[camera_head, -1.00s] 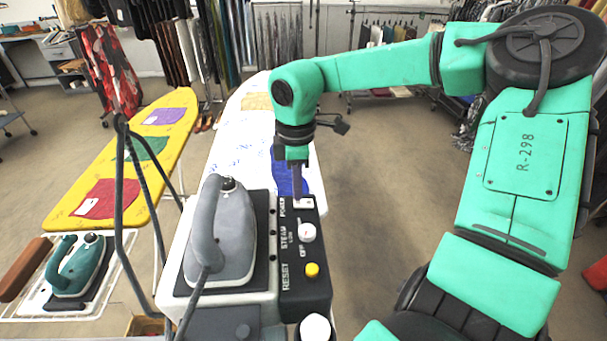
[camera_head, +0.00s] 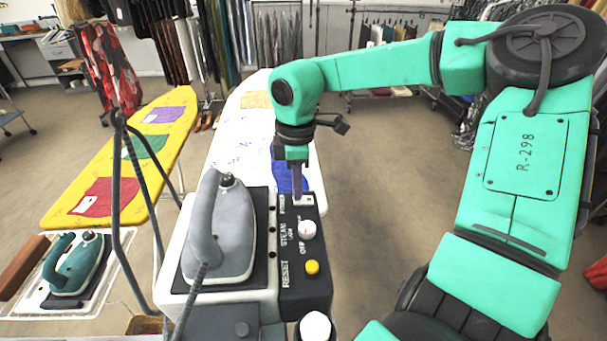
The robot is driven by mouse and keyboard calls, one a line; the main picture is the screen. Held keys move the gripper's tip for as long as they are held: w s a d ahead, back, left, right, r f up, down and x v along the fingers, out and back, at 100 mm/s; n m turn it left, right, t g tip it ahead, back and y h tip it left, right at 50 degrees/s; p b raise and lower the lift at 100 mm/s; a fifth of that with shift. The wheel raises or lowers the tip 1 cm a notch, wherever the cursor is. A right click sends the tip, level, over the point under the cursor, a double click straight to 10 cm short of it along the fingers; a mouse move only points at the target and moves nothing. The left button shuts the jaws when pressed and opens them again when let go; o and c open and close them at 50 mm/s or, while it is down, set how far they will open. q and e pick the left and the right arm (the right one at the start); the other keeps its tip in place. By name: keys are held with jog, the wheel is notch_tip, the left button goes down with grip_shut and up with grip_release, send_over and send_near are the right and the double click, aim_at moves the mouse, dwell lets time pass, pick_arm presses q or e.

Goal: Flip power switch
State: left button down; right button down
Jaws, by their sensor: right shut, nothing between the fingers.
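The power switch (camera_head: 304,200) is a small white rocker at the far end of a black control panel (camera_head: 290,268), beside the label "POWER". My right gripper (camera_head: 298,194) points down onto the switch with its fingers shut and empty. The fingertips appear to be at the switch's surface and cover part of it, so I cannot tell which way the rocker is tipped. A white steam knob (camera_head: 307,229) and a yellow reset button (camera_head: 312,267) sit nearer on the same panel. My left gripper is not in view.
A grey iron (camera_head: 219,235) stands on the station just left of the panel. A white ironing board (camera_head: 240,130) lies behind it. A yellow ironing board (camera_head: 165,105) and a teal iron (camera_head: 75,262) are at left. The floor between the panel and my right arm is open.

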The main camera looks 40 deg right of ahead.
jog(key=shift+f+b, duration=0.5)
jog(key=shift+f, duration=0.05)
jog(key=shift+r, duration=0.1)
jog(key=shift+r+p, duration=1.95)
jog(key=shift+r, duration=1.55)
jog(key=shift+f, duration=0.1)
